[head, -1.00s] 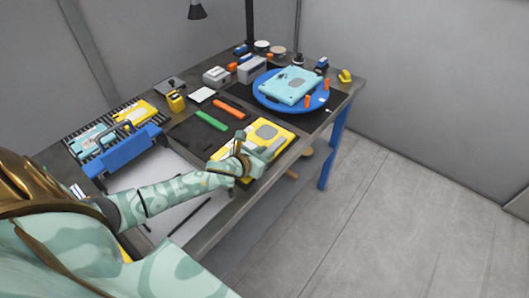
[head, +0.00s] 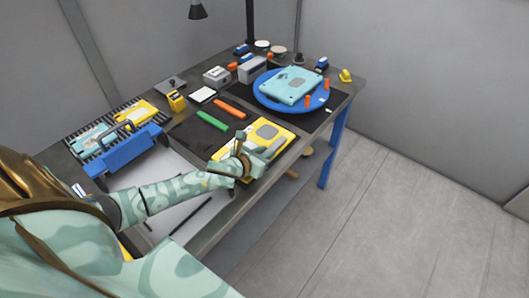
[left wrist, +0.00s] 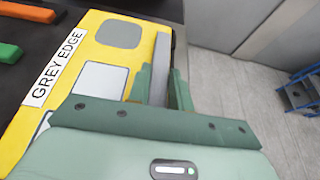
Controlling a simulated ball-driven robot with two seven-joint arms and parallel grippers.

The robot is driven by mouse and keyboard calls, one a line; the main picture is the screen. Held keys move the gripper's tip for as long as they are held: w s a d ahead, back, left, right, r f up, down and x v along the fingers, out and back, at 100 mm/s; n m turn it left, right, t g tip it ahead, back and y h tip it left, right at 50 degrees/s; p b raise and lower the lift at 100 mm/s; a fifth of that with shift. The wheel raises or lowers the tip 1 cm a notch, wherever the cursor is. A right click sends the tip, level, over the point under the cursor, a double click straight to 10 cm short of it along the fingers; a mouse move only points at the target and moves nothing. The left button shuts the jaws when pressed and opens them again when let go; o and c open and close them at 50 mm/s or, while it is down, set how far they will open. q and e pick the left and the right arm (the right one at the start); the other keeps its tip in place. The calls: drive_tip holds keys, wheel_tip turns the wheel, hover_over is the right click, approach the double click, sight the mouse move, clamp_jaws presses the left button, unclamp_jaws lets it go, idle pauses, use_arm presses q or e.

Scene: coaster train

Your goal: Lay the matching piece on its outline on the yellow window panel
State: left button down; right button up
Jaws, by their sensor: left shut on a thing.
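The yellow window panel (head: 222,153) lies at the table's near right edge. In the left wrist view the panel (left wrist: 25,125) has a white "GREY EDGE" label, a grey rounded patch (left wrist: 120,33) and a pale square patch (left wrist: 105,80). My left gripper (head: 248,160) is over the panel's near part. It also shows in the left wrist view (left wrist: 160,85), shut on a narrow grey piece (left wrist: 161,62) at the panel's right side. I cannot tell whether the piece touches the panel. The near part of the panel is hidden by the gripper. My right gripper is not in view.
A green bar (head: 211,120) and an orange bar (head: 230,109) lie beyond the panel. A blue round turntable (head: 263,100) holds a light blue panel (head: 290,85). Open floor lies right of the table.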

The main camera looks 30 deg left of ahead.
use_arm(q)
drive_tip(key=shift+f, duration=0.1)
idle(0.4)
drive_tip(key=c, duration=1.2)
unclamp_jaws()
drive_tip(key=shift+o, duration=0.2)
wheel_tip(320, 180, up, 6)
drive_tip(key=p, duration=0.6)
drive_tip(key=shift+f, duration=0.1)
